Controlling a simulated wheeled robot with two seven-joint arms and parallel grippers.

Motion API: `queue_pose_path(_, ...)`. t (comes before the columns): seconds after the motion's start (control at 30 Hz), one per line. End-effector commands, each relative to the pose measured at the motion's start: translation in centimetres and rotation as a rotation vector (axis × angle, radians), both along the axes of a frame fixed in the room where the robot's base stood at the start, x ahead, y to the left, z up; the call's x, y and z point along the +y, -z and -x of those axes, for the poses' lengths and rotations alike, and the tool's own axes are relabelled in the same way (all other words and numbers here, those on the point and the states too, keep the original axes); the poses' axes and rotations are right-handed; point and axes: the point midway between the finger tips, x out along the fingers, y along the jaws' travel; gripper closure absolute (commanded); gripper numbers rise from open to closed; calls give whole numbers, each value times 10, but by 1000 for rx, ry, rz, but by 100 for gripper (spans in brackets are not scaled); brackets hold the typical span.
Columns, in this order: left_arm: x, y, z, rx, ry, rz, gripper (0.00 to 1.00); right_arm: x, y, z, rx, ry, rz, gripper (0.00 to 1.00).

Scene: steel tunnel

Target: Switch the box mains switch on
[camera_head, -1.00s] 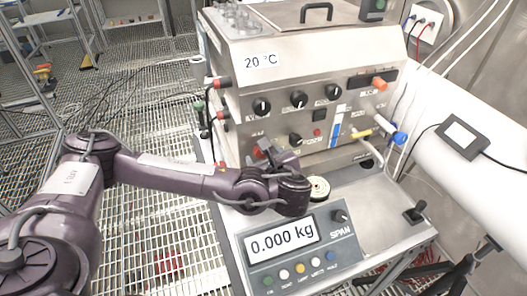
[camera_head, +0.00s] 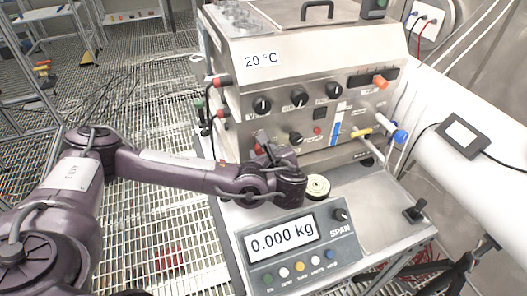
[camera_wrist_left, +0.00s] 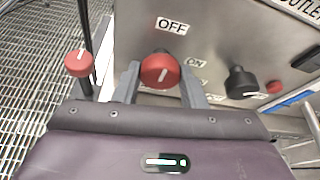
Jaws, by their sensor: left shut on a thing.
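The steel box (camera_head: 290,80) has a red round mains switch knob (camera_wrist_left: 160,71) on its front panel. My left gripper (camera_wrist_left: 160,84) has one finger on each side of this knob and is shut on it. A short white mark shows on the knob's face, near upright in the left wrist view. An OFF label (camera_wrist_left: 172,24) is above the knob and an ON label (camera_wrist_left: 195,63) is to its right. In the head view my left gripper (camera_head: 262,146) is at the panel's lower left and mostly hides the knob. My right gripper is out of view.
Another red knob (camera_wrist_left: 78,63) is left of the gripper, and a black knob (camera_wrist_left: 240,82) is to its right. Black knobs (camera_head: 298,98) line the panel above.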

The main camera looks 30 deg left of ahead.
Motion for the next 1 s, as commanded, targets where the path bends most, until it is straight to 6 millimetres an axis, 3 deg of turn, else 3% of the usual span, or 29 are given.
queue_pose_path(0.37, -2, -6, 0, 130, 0, -113, 85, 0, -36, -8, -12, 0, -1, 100)
queue_pose_path(0.7, -3, -6, -2, 363, -1, -321, 85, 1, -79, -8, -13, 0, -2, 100)
queue_pose_path(1.0, -4, -4, -3, 575, 1, -511, 85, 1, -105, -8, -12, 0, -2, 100)
